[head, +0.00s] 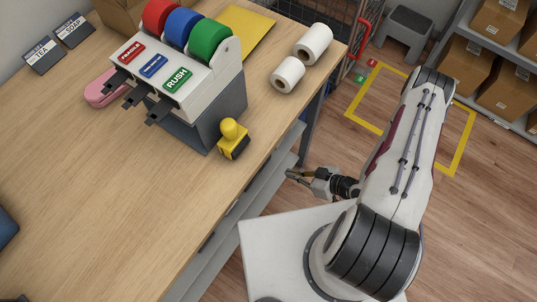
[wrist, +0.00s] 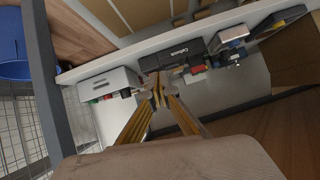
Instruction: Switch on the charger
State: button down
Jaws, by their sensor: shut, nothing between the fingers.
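My gripper (head: 292,174) is shut and empty beside the counter's front edge, out over the open side in the head view. In the wrist view its fingertips (wrist: 158,92) come together in front of a shelf under the counter. I cannot pick out the charger for certain. A pale box (wrist: 110,84) with small coloured parts is left of the fingertips on that shelf. A dark box (wrist: 172,54) with light lettering is just beyond them, partly hidden by the fingers. No switch can be made out. No contact with the gripper is clear.
On the wooden counter (head: 90,185) are a tape dispenser (head: 205,85) with three coloured rolls, a yellow-handled stamp (head: 233,140) and two white rolls (head: 288,74). Grey shelves (head: 215,240) lie under its front edge. A blue bin (wrist: 14,68) shows at the wrist view's left.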

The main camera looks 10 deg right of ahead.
jog(key=w+r+t+y, duration=0.1)
jog(key=w+r+t, duration=0.1)
jog(key=r, duration=0.3)
jog(key=shift+w+a+n, duration=0.2)
jog(key=shift+w+n, duration=0.2)
jog(key=shift+w, duration=0.3)
jog(key=shift+w+a, duration=0.1)
jog(key=shift+x, duration=5)
jog(key=shift+d+f, duration=0.15)
jog(key=shift+f, duration=0.8)
jog(key=shift+d+f, duration=0.2)
jog(key=shift+f, duration=0.75)
